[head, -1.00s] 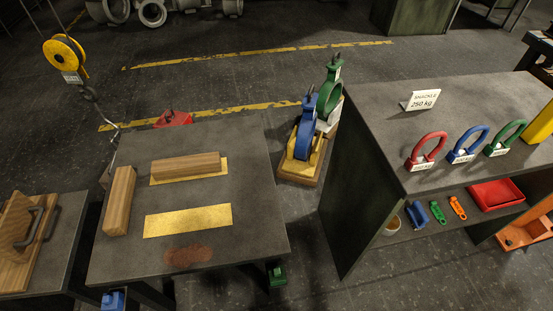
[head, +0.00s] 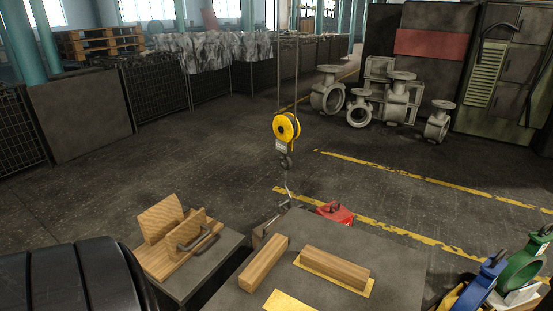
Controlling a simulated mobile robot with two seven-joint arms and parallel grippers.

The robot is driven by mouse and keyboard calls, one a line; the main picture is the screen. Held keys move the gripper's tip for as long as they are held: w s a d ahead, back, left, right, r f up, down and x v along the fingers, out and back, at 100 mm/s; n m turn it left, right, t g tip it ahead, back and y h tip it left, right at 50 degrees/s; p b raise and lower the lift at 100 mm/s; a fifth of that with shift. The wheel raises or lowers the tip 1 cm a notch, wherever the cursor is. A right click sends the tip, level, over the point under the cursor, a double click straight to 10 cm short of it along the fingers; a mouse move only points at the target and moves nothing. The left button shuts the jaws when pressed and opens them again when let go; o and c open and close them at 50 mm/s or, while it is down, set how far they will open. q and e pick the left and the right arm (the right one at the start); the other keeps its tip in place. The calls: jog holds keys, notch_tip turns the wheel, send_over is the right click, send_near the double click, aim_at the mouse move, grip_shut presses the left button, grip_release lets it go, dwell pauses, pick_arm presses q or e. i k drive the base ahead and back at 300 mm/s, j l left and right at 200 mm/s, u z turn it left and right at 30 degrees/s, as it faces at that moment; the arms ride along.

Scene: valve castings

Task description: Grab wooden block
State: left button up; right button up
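In the head view one wooden block (head: 264,262) lies on the dark table (head: 397,262), near its left edge. A second wooden block (head: 334,268) lies on a yellow patch (head: 310,269) to its right. On the lower table at left, a wooden piece with a dark handle (head: 198,243) carries upright wooden boards (head: 160,217). Both blocks lie free with nothing gripping them. A black rounded arm part of mine fills the lower left corner. Neither gripper shows.
A yellow hoist block with hook (head: 286,128) hangs behind the table. A red object (head: 335,213) is at the table's back edge. Blue (head: 476,286) and green (head: 524,265) shackles stand at right. Grey valve castings (head: 397,98) stand at the back. The floor at left is open.

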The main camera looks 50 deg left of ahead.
aim_at(250, 279)
jog(key=u, duration=1.25)
